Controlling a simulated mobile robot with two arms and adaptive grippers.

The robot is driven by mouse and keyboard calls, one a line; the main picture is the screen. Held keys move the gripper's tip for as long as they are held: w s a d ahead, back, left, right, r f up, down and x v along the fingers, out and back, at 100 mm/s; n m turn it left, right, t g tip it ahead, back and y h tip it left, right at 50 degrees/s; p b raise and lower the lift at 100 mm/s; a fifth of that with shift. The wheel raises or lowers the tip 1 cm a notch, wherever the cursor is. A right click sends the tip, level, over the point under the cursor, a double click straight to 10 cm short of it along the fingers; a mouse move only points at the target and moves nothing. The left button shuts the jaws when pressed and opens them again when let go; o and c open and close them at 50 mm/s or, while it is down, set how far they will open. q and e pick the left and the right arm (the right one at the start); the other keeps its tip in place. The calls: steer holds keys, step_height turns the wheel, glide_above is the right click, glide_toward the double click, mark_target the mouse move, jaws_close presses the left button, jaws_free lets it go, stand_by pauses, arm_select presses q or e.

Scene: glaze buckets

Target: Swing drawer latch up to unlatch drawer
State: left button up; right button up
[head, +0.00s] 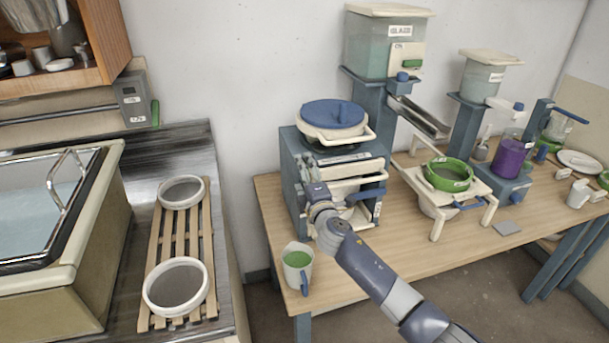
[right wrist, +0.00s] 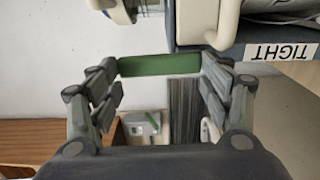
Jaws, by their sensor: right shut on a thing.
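The blue-grey cabinet (head: 290,160) with cream drawer fronts and handles stands at the left end of the wooden table, a blue-lidded pot on top. My right gripper (head: 310,190) is at the cabinet's front left side. In the right wrist view its fingers (right wrist: 160,66) hold a green bar (right wrist: 158,66) across between their tips. The bar appears to be the drawer latch. The head view hides it behind the gripper, so its angle there cannot be told. My left gripper is not in view.
A cup of green glaze (head: 298,268) stands at the table's front left corner, below my right gripper. A green-rimmed sieve on a cream stand (head: 437,190) is to the right. A slatted rack (head: 180,240) with two white sieves lies on the left counter.

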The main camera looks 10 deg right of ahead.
steer(key=shift+f, duration=0.1)
steer(key=o, duration=1.5)
steer(key=s, duration=1.2)
steer(key=shift+d, duration=0.2)
